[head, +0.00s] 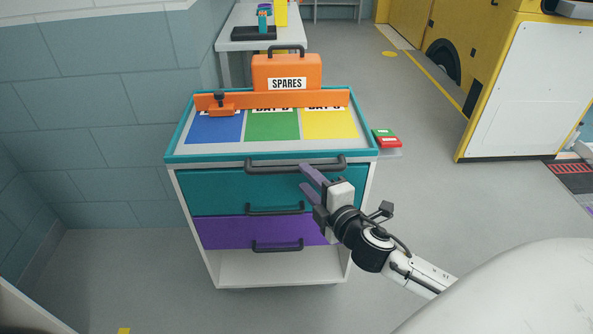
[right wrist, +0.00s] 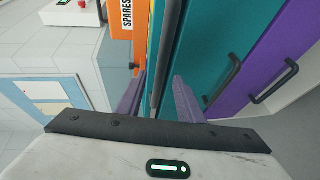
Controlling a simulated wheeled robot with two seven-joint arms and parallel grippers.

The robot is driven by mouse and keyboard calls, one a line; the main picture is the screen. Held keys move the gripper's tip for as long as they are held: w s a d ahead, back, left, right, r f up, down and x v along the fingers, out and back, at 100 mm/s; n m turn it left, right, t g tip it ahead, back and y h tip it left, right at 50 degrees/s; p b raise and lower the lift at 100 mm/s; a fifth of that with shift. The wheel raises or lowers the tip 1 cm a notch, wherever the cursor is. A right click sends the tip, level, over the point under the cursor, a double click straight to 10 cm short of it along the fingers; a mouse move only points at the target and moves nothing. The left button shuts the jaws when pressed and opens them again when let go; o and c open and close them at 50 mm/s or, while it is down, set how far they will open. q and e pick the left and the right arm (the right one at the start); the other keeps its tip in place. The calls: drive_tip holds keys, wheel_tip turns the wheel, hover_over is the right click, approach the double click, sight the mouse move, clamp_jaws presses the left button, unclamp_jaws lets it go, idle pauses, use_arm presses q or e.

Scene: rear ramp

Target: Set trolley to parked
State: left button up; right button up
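The trolley (head: 192,262) stands upright against the blue block wall, with a teal rim, teal and purple drawers and an open white bottom shelf. A long black push handle (head: 270,169) runs along its front top edge. My right gripper (head: 304,177) is at the trolley's front, near the right half of this handle. Its two purple fingers are apart. In the right wrist view, the black handle (right wrist: 164,55) shows between and beyond the fingers; contact cannot be told. A red and green block (head: 386,138) sits at the trolley's right side. My left gripper is not in view.
An orange SPARES case (head: 287,72) stands behind an orange bar on the trolley top, over blue, green and yellow areas. A grey table (head: 232,45) is behind. A yellow vehicle (head: 490,60) stands at right. Grey floor (head: 430,185) is free between.

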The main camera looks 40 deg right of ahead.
sight(298, 172)
drive_tip(key=x, duration=0.6)
drive_tip(key=shift+w+f, duration=0.15)
drive_tip(key=shift+w, duration=0.05)
drive_tip(key=shift+c, duration=0.3)
clamp_jaws()
